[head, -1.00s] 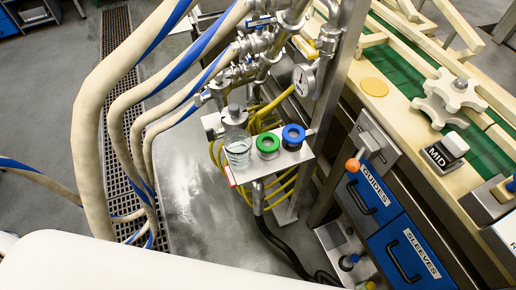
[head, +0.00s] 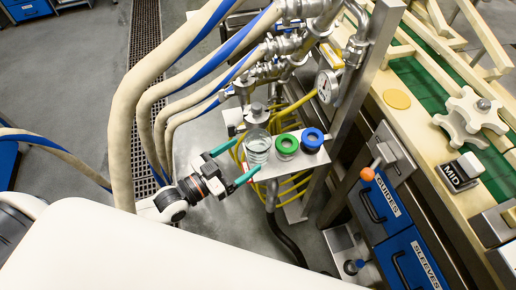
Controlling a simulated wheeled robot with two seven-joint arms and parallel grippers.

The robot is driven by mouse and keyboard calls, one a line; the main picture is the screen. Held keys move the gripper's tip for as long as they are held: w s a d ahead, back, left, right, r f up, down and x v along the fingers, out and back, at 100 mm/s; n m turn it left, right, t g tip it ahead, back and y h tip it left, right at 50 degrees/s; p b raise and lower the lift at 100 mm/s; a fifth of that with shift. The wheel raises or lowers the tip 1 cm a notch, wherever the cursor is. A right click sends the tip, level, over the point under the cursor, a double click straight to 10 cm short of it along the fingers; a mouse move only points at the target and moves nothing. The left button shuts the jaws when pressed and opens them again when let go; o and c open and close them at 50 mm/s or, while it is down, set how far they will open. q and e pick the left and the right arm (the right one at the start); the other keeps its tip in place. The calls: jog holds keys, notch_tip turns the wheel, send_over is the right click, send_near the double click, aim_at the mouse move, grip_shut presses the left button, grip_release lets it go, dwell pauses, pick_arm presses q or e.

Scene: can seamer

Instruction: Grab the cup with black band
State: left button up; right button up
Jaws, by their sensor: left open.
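A clear glass cup (head: 258,150) stands upright at the left end of a small metal shelf (head: 318,158). I cannot make out a black band on it. Right of it on the shelf are a green-rimmed round holder or cup (head: 286,144) and a blue-rimmed one (head: 312,139). My left gripper (head: 246,156) is open, with teal fingers pointing right toward the clear cup. The fingertips are close to the cup's left side, one beyond it and one nearer; I cannot tell whether they touch it. My right gripper is not in view.
Steel pipes and valves with a pressure gauge (head: 327,86) stand behind the shelf. Thick cream hoses (head: 125,130) with blue stripes hang at left. A conveyor machine with blue drawers (head: 378,203) stands at right. A black hose (head: 285,238) runs below the shelf.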

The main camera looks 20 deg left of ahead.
aim_at(267, 139)
pick_arm(q)
jog(key=x, duration=0.4)
jog(key=p+x, duration=0.1)
jog(key=x, duration=0.2)
jog(key=shift+w+r, duration=0.2)
jog(key=shift+r, duration=0.1)
jog(key=shift+w+d+f, duration=0.1)
jog(key=shift+w+d, duration=0.15)
jog(key=shift+w, duration=0.1)
jog(key=shift+s, duration=0.1)
jog(key=c, duration=1.1)
